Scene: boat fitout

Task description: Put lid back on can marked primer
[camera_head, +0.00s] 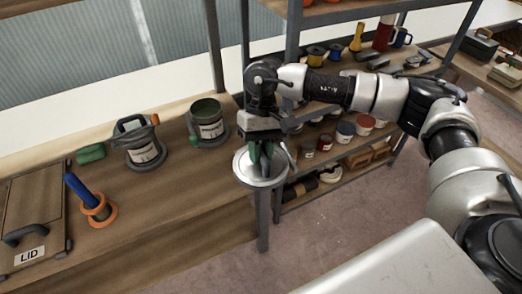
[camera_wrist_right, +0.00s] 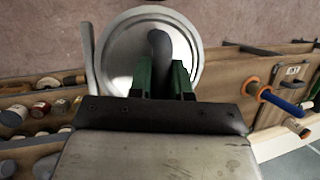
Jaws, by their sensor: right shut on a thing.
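A round silver lid (camera_head: 242,172) with a dark handle hangs level near the end of the bench. My right gripper (camera_head: 262,155) is shut on the lid's handle; in the right wrist view the green fingers (camera_wrist_right: 162,78) stand either side of the handle, with the lid (camera_wrist_right: 125,45) beyond. A can (camera_head: 210,128) with a white label, which seems to read primer, stands upright on the bench left of my gripper. Its top looks open, with a dark green inside. My left gripper is not in view.
Another labelled can (camera_head: 144,153) with a tool on top stands further left. Shelves (camera_head: 345,170) with pots stand behind my arm.

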